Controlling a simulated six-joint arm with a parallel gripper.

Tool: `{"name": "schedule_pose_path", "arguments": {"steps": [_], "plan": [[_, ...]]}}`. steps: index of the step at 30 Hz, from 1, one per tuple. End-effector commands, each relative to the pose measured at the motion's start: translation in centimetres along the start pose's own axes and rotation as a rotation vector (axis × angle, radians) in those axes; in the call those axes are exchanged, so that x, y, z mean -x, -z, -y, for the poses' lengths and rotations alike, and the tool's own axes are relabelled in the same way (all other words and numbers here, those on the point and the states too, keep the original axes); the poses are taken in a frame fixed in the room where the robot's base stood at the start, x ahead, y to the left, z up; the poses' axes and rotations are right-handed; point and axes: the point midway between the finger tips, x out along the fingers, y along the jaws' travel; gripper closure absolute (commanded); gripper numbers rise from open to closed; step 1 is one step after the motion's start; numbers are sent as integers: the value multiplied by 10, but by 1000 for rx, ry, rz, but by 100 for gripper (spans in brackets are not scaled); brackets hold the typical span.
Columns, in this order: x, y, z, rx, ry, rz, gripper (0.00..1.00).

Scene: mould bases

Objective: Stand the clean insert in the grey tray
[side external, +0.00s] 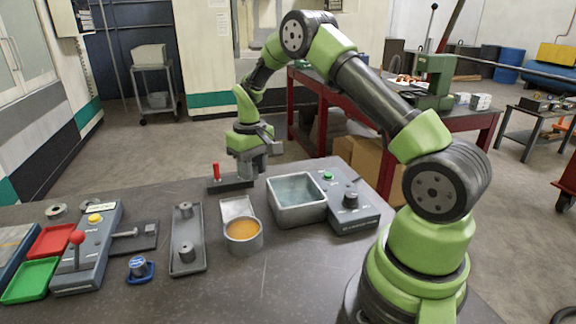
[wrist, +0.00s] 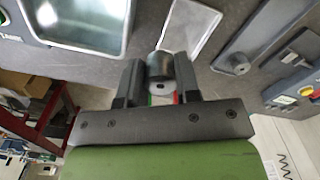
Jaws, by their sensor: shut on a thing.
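My gripper (side external: 249,172) is shut on a grey cylindrical insert. In the wrist view the insert (wrist: 162,72) sits between the two fingers (wrist: 160,86), with a dark hole in its near end. In the side view it is hard to make out among the fingers, above the back of the table. A long grey tray (side external: 188,231) lies left of my gripper and nearer the camera. Two grey cylindrical pieces stand in it, one at the far end (side external: 185,209) and one nearer the front (side external: 186,252). Part of this tray (wrist: 262,35) shows in the wrist view.
A dark base with a red handle (side external: 216,172) is beside my gripper. A basin (side external: 297,213) joins a control box (side external: 353,213). A cup of orange liquid (side external: 243,246) stands before a pale shallow tray (side external: 237,207). A red-knobbed lever box (side external: 88,262) and coloured trays stand left.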

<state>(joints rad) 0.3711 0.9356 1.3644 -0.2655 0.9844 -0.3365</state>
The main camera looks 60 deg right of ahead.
Motion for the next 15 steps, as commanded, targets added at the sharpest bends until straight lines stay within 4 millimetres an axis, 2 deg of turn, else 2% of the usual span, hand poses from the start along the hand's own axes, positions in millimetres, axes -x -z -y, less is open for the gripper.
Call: {"name": "schedule_pose_path", "arguments": {"steps": [1, 3, 9, 12, 15], "plan": [[-6, 12, 25, 44, 0, 0, 100], [-12, 23, 56, 91, -1, 0, 100], [-24, 36, 130, 190, 0, -1, 100], [-28, 36, 152, 216, 1, -2, 100], [-30, 35, 164, 229, 2, -2, 100]]}}
